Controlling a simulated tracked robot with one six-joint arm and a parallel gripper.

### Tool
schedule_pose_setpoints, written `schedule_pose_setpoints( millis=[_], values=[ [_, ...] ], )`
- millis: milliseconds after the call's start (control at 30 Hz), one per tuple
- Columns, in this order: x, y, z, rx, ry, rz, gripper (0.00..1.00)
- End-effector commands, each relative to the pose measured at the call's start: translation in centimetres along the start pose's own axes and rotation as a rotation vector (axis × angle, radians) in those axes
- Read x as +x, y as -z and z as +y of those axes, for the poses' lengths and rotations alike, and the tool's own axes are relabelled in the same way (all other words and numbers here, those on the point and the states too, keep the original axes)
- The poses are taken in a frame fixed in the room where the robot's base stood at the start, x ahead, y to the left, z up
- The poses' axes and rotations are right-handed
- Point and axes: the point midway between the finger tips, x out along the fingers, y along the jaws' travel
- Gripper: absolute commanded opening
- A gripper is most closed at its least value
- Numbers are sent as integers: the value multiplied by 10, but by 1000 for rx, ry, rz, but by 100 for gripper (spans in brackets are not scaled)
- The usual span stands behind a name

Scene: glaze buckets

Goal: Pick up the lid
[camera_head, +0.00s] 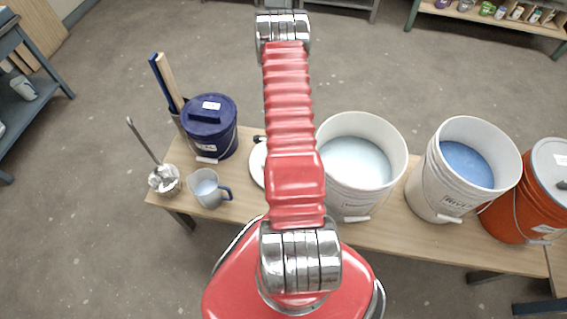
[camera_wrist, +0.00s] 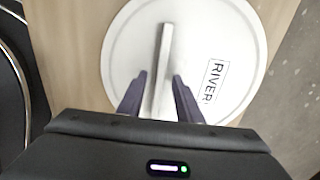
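The lid is a white disc with a raised straight bar handle and a label reading "RIVER". In the wrist view the lid (camera_wrist: 235,45) lies flat on the wooden table. My gripper (camera_wrist: 159,82) is open, with one dark finger on each side of the bar handle (camera_wrist: 165,45). Gaps show between the fingers and the bar; how far down the fingertips reach is hard to tell. In the head view only the left edge of the lid (camera_head: 257,165) shows. My red arm hides the rest of it and my gripper.
A white bucket with pale liquid (camera_head: 356,160) stands right of the lid. Further right are a white bucket with blue liquid (camera_head: 466,163) and a lidded orange bucket (camera_head: 515,213). Left are a lidded navy bucket (camera_head: 212,130), a jug (camera_head: 207,188) and a whisk-like tool (camera_head: 163,180).

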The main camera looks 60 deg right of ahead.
Motion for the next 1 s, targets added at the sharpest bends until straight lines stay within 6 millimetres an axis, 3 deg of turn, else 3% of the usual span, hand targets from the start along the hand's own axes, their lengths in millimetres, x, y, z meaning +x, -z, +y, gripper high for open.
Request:
schedule_pose_setpoints(
  millis=[1000],
  values=[
    [5,0,0,0,0,0,32]
  ],
)
